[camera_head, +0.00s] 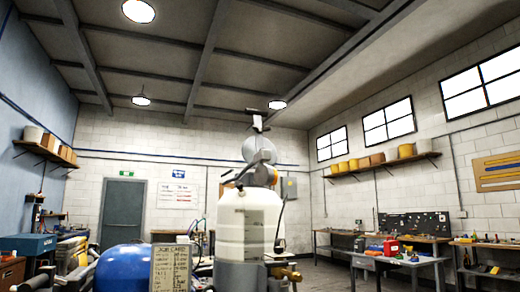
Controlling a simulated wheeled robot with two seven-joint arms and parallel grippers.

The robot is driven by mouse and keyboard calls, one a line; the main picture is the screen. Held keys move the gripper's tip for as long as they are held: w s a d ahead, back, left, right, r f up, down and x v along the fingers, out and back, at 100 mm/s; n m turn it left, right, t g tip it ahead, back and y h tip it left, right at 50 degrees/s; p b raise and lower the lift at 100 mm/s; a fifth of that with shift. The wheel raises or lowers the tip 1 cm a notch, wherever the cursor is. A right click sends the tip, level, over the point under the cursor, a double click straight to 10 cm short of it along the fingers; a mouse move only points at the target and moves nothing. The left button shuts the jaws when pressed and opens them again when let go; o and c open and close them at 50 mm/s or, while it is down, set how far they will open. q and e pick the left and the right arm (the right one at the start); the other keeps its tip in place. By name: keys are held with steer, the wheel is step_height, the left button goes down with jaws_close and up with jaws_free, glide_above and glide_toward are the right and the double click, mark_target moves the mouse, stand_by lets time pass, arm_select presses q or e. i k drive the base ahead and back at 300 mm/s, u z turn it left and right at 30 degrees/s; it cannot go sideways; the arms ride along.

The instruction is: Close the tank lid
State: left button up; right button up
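A white tank (248,225) stands upright in the middle, on a grey machine body. Above it a round pale grey disc (257,149) stands on edge, facing me, and looks like the tank lid tilted up and open. Dark and orange parts cover the joint between disc and tank, so the tank's opening cannot be made out. A thin post with a dark crosspiece (256,121) rises above the disc. I cannot make out either of my grippers in this view.
A blue round tank (124,270) and a printed panel (170,268) stand in front at the left. A workbench (398,260) with tools and a red item stands at the right. A grey door (123,212) is in the back wall. Shelves hang on both side walls.

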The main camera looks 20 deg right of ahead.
mark_target(252, 145)
steer(key=k, duration=0.65)
steer(key=z, duration=0.4)
steer(key=i, duration=1.85)
steer(key=u, duration=0.6)
